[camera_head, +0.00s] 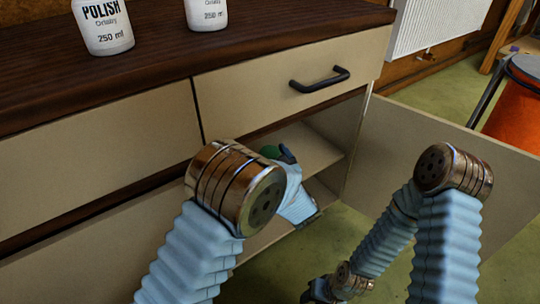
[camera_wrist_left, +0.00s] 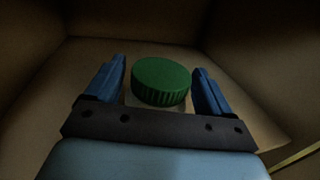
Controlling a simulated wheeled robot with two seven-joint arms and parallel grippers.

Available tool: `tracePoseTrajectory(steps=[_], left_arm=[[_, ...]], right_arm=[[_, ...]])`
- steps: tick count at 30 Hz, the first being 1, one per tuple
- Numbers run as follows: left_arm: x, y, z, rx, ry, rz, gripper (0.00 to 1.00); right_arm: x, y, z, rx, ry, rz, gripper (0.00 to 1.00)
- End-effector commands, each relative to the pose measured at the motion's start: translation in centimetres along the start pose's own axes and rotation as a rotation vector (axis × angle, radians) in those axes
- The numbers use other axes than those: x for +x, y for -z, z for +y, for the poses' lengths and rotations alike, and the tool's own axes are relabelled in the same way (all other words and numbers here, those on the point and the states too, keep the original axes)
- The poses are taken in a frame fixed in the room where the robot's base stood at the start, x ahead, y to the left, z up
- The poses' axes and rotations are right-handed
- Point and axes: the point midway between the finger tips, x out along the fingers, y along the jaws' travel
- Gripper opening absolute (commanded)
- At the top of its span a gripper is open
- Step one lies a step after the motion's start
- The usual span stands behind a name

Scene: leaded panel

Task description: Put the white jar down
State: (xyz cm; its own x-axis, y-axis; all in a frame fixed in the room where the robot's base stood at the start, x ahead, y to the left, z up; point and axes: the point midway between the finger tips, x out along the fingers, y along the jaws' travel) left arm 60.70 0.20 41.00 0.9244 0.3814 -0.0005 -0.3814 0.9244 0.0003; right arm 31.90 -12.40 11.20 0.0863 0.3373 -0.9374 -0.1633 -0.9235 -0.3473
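A jar with a ribbed green lid (camera_wrist_left: 161,80) stands between the two blue fingers of my left gripper (camera_wrist_left: 160,92) in the left wrist view. Only a pale strip of its body shows below the lid, and the fingers appear to press on it from both sides. In the head view, the green lid (camera_head: 270,151) shows at my left gripper (camera_head: 280,156), in the open cabinet below the drawer. My left arm hides most of the jar there, and its base is out of sight.
Two white polish bottles (camera_head: 103,27) (camera_head: 207,13) stand on the dark wooden top (camera_head: 160,45). The cabinet has a shelf (camera_head: 312,150) and an open door (camera_head: 430,150). A drawer handle (camera_head: 320,80) juts out above. An orange bin (camera_head: 518,105) stands at the far right.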

Motion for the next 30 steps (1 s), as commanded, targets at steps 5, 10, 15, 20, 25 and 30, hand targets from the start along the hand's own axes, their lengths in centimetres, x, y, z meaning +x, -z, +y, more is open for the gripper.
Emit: tracePoseTrajectory(steps=[5, 10, 15, 20, 25, 30], left_arm=[[0.0, 0.0, 0.0, 0.000, 0.000, 0.000, 0.90], [0.0, -0.2, 0.0, -0.001, 0.000, 0.000, 0.90], [-2.2, -0.3, -0.1, 0.002, 0.004, 0.001, 0.90], [-6.0, -0.4, -0.1, 0.003, 0.005, 0.001, 0.90], [-9.5, -0.4, -0.1, 0.002, 0.004, 0.000, 0.90], [-11.6, -0.2, 0.0, 0.000, 0.001, 0.000, 0.90]], right_arm=[[0.0, 0.0, 0.0, 0.000, 0.000, 0.000, 0.43], [0.0, 0.0, 0.0, 0.000, 0.000, 0.000, 0.43], [-0.5, 0.0, -0.2, 0.000, 0.000, -0.001, 0.43], [-1.2, 0.0, -0.4, -0.001, 0.000, -0.002, 0.43], [-1.6, 0.0, -0.6, -0.001, 0.000, -0.004, 0.43], [-1.9, -0.1, -0.7, -0.001, 0.000, -0.005, 0.43]])
